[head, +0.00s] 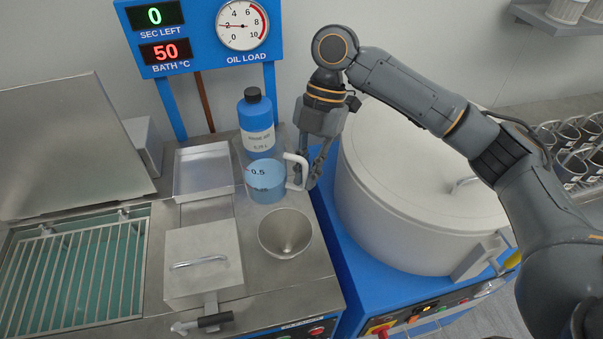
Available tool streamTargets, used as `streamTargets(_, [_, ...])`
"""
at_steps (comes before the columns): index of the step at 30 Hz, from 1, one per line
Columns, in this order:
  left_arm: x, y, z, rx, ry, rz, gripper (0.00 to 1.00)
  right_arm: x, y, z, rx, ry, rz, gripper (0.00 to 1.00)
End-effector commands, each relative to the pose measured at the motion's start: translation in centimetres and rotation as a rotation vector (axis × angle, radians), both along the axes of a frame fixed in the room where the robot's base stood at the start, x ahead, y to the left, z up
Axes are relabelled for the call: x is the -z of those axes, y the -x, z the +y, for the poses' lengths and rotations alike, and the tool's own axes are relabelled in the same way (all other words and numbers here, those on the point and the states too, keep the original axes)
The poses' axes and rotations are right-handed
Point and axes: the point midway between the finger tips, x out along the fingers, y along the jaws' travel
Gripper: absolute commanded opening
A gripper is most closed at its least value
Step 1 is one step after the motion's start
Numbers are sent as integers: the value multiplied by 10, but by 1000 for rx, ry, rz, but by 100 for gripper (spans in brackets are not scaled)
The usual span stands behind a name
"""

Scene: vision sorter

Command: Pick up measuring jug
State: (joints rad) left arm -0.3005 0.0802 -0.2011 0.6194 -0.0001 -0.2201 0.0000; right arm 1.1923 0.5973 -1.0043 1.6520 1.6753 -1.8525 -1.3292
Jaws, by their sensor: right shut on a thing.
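The measuring jug (265,182) is a blue see-through cup with a 0.5 mark and a white handle on its right side. It is upright at the right part of the steel worktop, in front of a blue bottle. My right gripper (308,178) points down and is shut on the jug's white handle. Whether the jug's base touches the worktop is not clear. My left gripper is not in view.
A steel funnel (285,233) sits just in front of the jug. The blue bottle (256,123) stands right behind it. An empty metal tray (202,171) is to the left. A large white lidded drum (415,190) stands close on the right. A blue panel with gauge (200,35) rises behind.

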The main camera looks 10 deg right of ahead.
Motion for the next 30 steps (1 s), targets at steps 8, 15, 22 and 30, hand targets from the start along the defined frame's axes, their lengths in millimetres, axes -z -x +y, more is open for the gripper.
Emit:
streamTargets(8, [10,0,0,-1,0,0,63,-13,34,-5,-3,-1,-1,0])
streamTargets(15, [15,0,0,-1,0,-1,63,-23,57,-8,-2,-1,0,0])
streamTargets(22, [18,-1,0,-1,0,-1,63,-31,72,-11,-1,0,0,0])
streamTargets(30, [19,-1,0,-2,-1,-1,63,-35,81,-12,-1,0,1,0])
